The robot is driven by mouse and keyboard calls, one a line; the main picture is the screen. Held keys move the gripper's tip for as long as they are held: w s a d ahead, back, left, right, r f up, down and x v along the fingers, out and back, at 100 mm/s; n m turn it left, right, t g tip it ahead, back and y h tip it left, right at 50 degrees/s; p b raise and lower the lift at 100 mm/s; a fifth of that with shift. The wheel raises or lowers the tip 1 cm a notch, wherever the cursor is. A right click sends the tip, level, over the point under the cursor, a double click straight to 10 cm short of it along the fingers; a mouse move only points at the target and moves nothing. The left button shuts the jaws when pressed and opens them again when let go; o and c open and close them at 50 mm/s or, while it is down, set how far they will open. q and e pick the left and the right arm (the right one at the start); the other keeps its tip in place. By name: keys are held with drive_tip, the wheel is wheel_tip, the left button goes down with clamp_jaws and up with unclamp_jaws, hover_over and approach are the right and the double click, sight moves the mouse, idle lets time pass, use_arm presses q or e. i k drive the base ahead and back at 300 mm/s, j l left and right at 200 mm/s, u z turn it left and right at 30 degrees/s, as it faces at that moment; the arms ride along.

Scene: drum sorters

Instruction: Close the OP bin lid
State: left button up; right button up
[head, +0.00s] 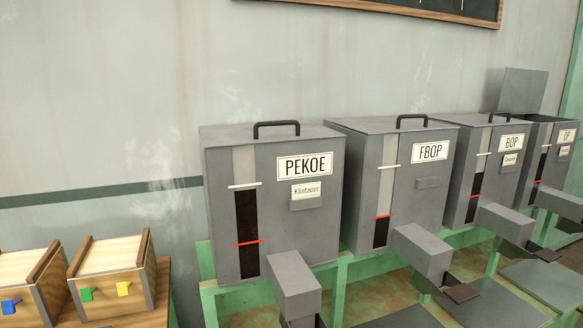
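The OP bin (557,150) is the grey metal bin at the far right of the row. Its lid (521,90) stands open, raised upright at the back of the bin. The OP label (567,135) shows on its front face, and the bin's right part lies near the picture's edge. A dark level window runs down its front. Neither of my grippers shows in the head view.
The PEKOE (277,190), FBOP (400,175) and BOP (493,160) bins stand left of it with lids down and black handles on top. Green framing (345,290) carries the row, with grey chutes in front. Wooden boxes (112,270) sit at lower left.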

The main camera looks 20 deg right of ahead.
sight(523, 90)
drive_tip(key=z, duration=2.15)
drive_tip(key=i+l+z, duration=0.35)
drive_tip(key=i, duration=0.3)
drive_tip(key=i+l+z, duration=0.3)
drive_tip(key=i, duration=0.35)
drive_tip(key=i+z, duration=0.35)
drive_tip(key=i, duration=0.3)
drive_tip(key=i+u, duration=0.1)
drive_tip(key=i, duration=1.6)
drive_tip(key=i+l, duration=0.15)
drive_tip(key=i, duration=1.5)
drive_tip(key=i+u, duration=0.2)
drive_tip(key=i, duration=0.35)
drive_tip(key=i+u, duration=0.2)
drive_tip(key=i, duration=0.4)
drive_tip(key=i+l+u, duration=0.2)
drive_tip(key=i, duration=0.35)
drive_tip(key=i+j+u, duration=0.1)
drive_tip(key=i+u, duration=0.15)
drive_tip(key=u, duration=0.2)
drive_tip(key=i+u, duration=0.3)
drive_tip(key=u, duration=0.2)
drive_tip(key=i+l+u, duration=0.15)
drive_tip(key=u, duration=0.3)
drive_tip(key=i+l+u, duration=0.25)
drive_tip(key=u, duration=0.2)
drive_tip(key=i, duration=0.1)
